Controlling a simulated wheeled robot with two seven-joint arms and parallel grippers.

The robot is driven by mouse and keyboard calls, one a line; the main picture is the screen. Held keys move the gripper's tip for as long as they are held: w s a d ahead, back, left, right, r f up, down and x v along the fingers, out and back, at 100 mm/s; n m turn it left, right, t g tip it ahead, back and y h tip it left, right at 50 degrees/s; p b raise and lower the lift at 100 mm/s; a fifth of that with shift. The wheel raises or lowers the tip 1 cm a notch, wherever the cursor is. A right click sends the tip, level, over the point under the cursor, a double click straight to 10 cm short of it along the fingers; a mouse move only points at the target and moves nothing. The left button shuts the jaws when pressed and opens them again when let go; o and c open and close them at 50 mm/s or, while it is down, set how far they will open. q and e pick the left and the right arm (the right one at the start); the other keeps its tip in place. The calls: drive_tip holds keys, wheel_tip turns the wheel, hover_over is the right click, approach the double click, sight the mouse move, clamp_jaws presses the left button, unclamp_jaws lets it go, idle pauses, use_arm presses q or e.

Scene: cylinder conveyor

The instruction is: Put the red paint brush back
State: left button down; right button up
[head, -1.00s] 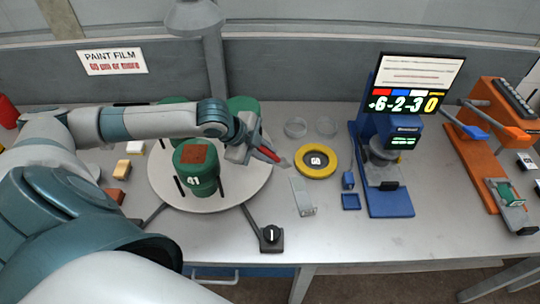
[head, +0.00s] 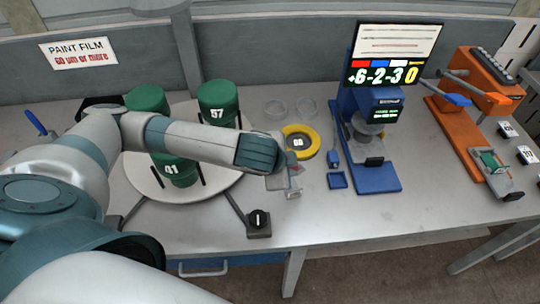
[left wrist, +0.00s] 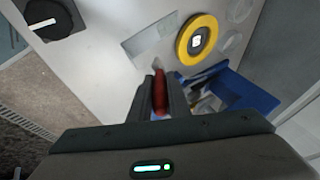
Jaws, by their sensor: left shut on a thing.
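The red paint brush (left wrist: 159,92) is between the fingers of my left gripper (left wrist: 160,98) in the left wrist view. The gripper is shut on its red handle, and the brush's pale tip points away from the palm. In the head view only a bit of red (head: 296,169) shows past my left wrist, beside the yellow ring (head: 301,142) and over the small metal plate (head: 293,193). My forearm hides most of the gripper there. My right gripper is not in view.
Green cans, one marked 57 (head: 218,104), stand on the round white turntable (head: 150,187). A black dial box (head: 259,224) sits at the table's front. The blue stand (head: 376,178) with the screen is right of the ring, with an orange rig (head: 460,140) further right.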

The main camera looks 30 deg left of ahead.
use_arm(q)
drive_tip(key=d+n+y+b, duration=0.2)
drive_tip(key=d+n+b, duration=0.1)
drive_tip(key=d, duration=0.2)
drive_tip(key=a+r+n+g+y+b, duration=0.1)
drive_tip(key=r+n+b, duration=0.1)
drive_tip(key=n, duration=0.1)
drive_tip(key=a+r+n+g+y+b, duration=0.1)
drive_tip(key=a+r+n+y+b, duration=0.1)
drive_tip(key=n, duration=0.1)
drive_tip(key=a+r+n+y+b, duration=0.1)
drive_tip(key=n+b, duration=0.1)
drive_tip(key=shift+s+a+r+n+g, duration=0.15)
drive_tip(key=shift+s+r+n+g, duration=0.15)
drive_tip(key=shift+r+n+g, duration=0.1)
drive_tip(key=shift+s+a+r+n+y, duration=0.15)
drive_tip(key=shift+a+r+n+y, duration=0.25)
drive_tip(key=shift+a+r+n, duration=0.1)
